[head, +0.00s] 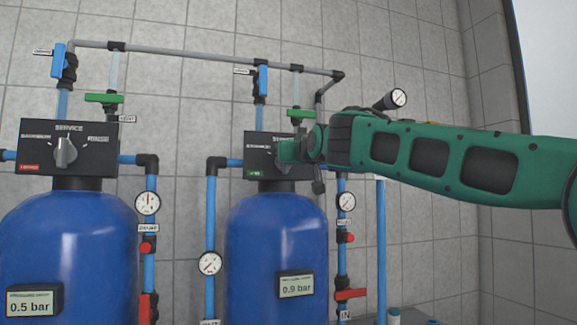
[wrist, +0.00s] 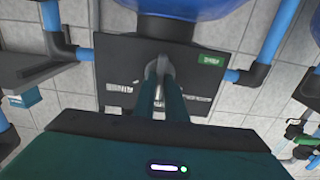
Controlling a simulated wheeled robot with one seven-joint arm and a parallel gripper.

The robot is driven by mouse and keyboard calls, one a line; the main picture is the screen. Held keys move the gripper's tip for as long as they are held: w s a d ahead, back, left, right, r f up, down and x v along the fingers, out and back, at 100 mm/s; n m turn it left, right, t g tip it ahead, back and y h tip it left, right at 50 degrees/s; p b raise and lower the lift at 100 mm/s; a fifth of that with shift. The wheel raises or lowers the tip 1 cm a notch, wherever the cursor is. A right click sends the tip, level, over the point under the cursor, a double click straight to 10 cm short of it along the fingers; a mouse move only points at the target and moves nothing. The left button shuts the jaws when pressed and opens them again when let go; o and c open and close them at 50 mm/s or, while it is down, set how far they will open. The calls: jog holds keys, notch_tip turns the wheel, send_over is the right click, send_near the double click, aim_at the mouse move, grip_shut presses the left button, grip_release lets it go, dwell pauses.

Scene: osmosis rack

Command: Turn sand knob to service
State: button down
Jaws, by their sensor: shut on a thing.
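A grey knob (wrist: 160,64) sits on the black control head (head: 258,160) of the right blue tank. My gripper (head: 287,152) is at this knob, and its two fingers (wrist: 160,78) are closed on the knob's sides in the wrist view. In the head view my gripper hides the knob and most of the head's lettering, so its pointing direction is hard to tell. A second grey knob (head: 66,152) on the left tank's black head (head: 35,140) points up to "SERVICE". Neither view shows readably which head is the sand one.
Two blue tanks (head: 75,250) (head: 270,240) stand before a tiled wall. Blue pipes, pressure gauges (head: 148,202) (head: 346,201) and red-handled valves flank them. Green-handled valves (head: 104,98) and a grey pipe (head: 200,53) run above. A display (head: 296,285) reads 0.9 bar.

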jog(key=shift+w+f, duration=0.1)
jog(key=shift+f, duration=0.2)
jog(key=c, duration=1.8)
grip_release()
jog(key=shift+r, duration=0.15)
jog(key=v, duration=1)
jog(key=shift+s, duration=0.4)
jog(key=shift+d, duration=0.15)
